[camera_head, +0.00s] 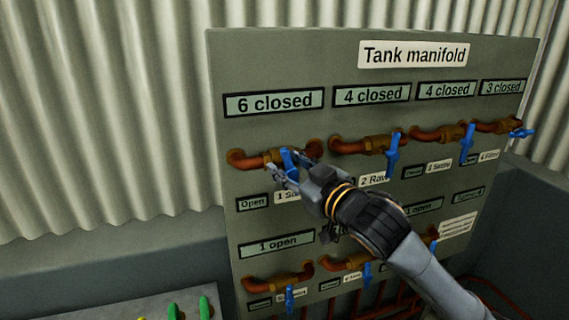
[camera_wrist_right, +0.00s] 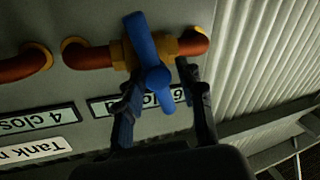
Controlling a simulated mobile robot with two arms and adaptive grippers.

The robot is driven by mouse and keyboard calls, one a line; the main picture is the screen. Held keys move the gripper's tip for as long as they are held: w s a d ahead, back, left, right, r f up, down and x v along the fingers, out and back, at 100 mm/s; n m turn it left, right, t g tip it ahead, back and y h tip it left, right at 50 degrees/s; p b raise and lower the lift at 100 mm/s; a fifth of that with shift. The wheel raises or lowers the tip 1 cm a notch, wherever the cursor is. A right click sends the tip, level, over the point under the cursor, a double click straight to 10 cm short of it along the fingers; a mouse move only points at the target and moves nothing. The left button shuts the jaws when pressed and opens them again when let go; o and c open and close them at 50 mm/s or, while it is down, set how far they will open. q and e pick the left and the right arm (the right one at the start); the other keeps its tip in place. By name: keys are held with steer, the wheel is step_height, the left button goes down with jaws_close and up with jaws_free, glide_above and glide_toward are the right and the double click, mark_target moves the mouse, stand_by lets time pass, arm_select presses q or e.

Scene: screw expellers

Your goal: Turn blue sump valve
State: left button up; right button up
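The blue valve handle (camera_head: 289,161) sits on the top-left brass and copper pipe of the panel, under the "6 closed" display (camera_head: 274,103). The label below it (camera_head: 287,196) is partly covered and reads "1 Su...". My right gripper (camera_head: 281,168) is at this handle, its arm coming from the lower right. In the right wrist view, the handle (camera_wrist_right: 149,50) runs roughly lengthwise across the pipe. Its near end lies between the two spread fingers of my right gripper (camera_wrist_right: 160,92), with a gap visible on the right side. My left gripper is not in view.
The grey "Tank manifold" panel (camera_head: 310,55) carries more blue-handled valves, including one right of my gripper (camera_head: 393,153) and others in a lower row (camera_head: 290,298). A console with green levers (camera_head: 172,310) stands at lower left. Corrugated wall (camera_head: 100,110) lies behind.

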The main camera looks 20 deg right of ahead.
steer(key=shift+s+r, duration=0.1)
steer(key=shift+s, duration=0.15)
jaws_close()
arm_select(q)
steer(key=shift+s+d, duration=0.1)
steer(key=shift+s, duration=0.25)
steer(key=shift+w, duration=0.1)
